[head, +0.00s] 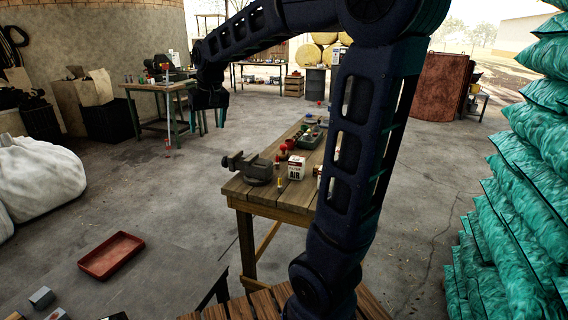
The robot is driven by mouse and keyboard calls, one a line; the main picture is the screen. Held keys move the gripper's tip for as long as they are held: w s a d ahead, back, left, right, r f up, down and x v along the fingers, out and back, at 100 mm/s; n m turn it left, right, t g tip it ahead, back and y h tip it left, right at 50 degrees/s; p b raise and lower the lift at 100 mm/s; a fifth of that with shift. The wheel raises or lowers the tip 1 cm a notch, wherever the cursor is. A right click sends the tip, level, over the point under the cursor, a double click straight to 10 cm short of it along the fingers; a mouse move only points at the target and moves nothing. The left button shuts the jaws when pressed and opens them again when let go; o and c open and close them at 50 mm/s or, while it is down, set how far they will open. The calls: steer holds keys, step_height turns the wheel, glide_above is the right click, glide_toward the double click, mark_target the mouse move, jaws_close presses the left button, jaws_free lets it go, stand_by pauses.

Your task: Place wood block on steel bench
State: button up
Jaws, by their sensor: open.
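My gripper (211,118) hangs at the end of my raised arm, left of the picture's middle, apart from the floor. Its jaws are open, with nothing visible between them. A bench with a pale top and green metal legs (158,87) stands behind and left of it, with several small items on top; I cannot tell surely that it is the steel bench. Small blocks lie on the floor at bottom left, among them a greyish block (41,297). I cannot pick out the wood block with certainty.
A wooden workbench (262,197) stands in the middle with a vise (250,168), a white-and-red box (296,168) and small items. A red tray (111,256) lies on the floor. Teal sacks (520,200) are stacked at right. The concrete floor at left centre is mostly clear.

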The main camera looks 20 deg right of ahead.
steer(key=s+d+f+m, duration=0.1)
steer(key=s+d+f, duration=0.2)
steer(key=s+d, duration=0.5)
steer(key=s+d+f+m+t+h, duration=0.1)
steer(key=s+d+f, duration=0.3)
steer(key=s+d, duration=0.4)
steer(key=s, duration=0.6)
steer(key=shift+d+m+t, duration=0.2)
steer(key=shift+m+t, duration=0.1)
